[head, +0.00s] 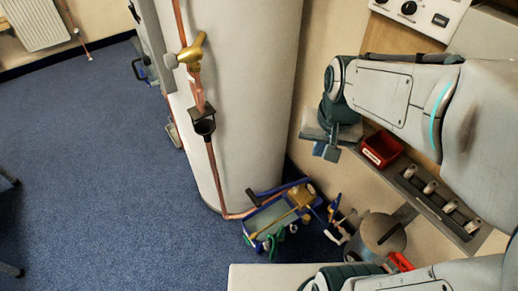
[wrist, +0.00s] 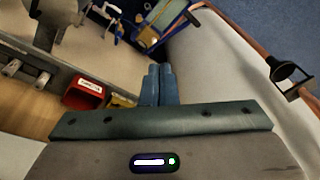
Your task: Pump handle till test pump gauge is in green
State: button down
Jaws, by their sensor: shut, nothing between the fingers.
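The test pump (head: 250,238) is a blue tub on the floor at the foot of the big white cylinder in the head view. A blue bar, seemingly its handle (head: 283,188), runs across its top to a black grip at the left. The pump also shows at the top of the wrist view (wrist: 147,36), partly cut off. I cannot make out the gauge or its reading. My gripper (head: 326,152) is shut and empty, up and to the right of the pump and well apart from it. Its two blue fingers (wrist: 159,82) lie together in the wrist view.
The tall white cylinder (head: 245,90) stands left of my gripper, with a copper pipe (head: 215,165) and black funnel (head: 204,127) in front. A red bin (head: 382,149) and a rail of fittings (head: 430,187) lie right. A grey pot (head: 378,235) stands near the pump. Blue carpet is clear at left.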

aim_at(257, 195)
jog(key=w+a+f+m+g+y+b, duration=0.15)
jog(key=w+f+b, duration=0.25)
jog(key=w+f, duration=0.45)
jog(key=w+a+f+m+g+h+b, duration=0.1)
jog(key=w+a+f+m+b, duration=0.2)
jog(key=w+f, duration=0.55)
jog(key=w+a+f+m+b, duration=0.2)
jog(key=w+f+b, duration=0.1)
jog(key=f, duration=0.8)
jog(key=w+a+f+m+b, duration=0.2)
jog(key=w+f+b, duration=0.1)
jog(key=f, duration=0.9)
jog(key=shift+w+a+m+g+y, duration=0.3)
jog(key=shift+w+m+g+y, duration=0.05)
jog(key=shift+g+y, duration=0.1)
